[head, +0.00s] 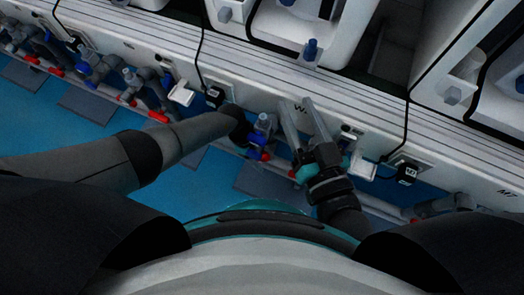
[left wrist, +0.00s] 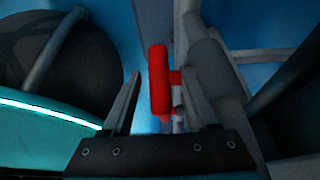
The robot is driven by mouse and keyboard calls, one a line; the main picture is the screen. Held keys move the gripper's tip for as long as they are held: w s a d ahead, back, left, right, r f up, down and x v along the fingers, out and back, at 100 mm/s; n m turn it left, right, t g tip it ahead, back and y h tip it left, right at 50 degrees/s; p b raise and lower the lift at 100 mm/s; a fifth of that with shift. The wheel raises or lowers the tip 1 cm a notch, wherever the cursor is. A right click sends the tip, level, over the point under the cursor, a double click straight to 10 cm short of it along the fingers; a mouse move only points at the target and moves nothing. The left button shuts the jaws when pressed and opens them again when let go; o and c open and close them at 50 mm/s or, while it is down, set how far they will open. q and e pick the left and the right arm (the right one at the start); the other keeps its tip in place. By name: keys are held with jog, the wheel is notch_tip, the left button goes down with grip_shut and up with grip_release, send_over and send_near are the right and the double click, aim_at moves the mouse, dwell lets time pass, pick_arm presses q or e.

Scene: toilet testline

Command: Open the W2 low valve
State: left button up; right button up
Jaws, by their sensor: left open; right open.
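The W2 station is in the middle of the head view, where a "W" label (head: 299,107) is partly covered by my right gripper. Grey pipework with a blue handle (head: 256,140) sits below it. In the left wrist view a red valve handle (left wrist: 159,80) stands upright on grey piping, between the fingers of my left gripper (left wrist: 160,90). The fingers are apart, and contact cannot be told. In the head view my left gripper (head: 248,149) is low by the pipework, mostly hidden by its own wrist. My right gripper (head: 296,102) is open and empty, fingers against or just before the white panel.
White toilets (head: 305,30) stand on the ledge above. More pipes with red handles (head: 127,96) run along the panel at left. Black cables with plugs (head: 214,95) hang beside the station. Blue floor (head: 185,190) is open below the pipes, with grey plates on it.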

pick_arm(q)
grip_shut()
dwell(0.4)
jog(key=shift+a+h, duration=0.1)
jog(key=shift+h, duration=0.6)
grip_release()
jog(key=shift+r, duration=0.1)
dwell(0.3)
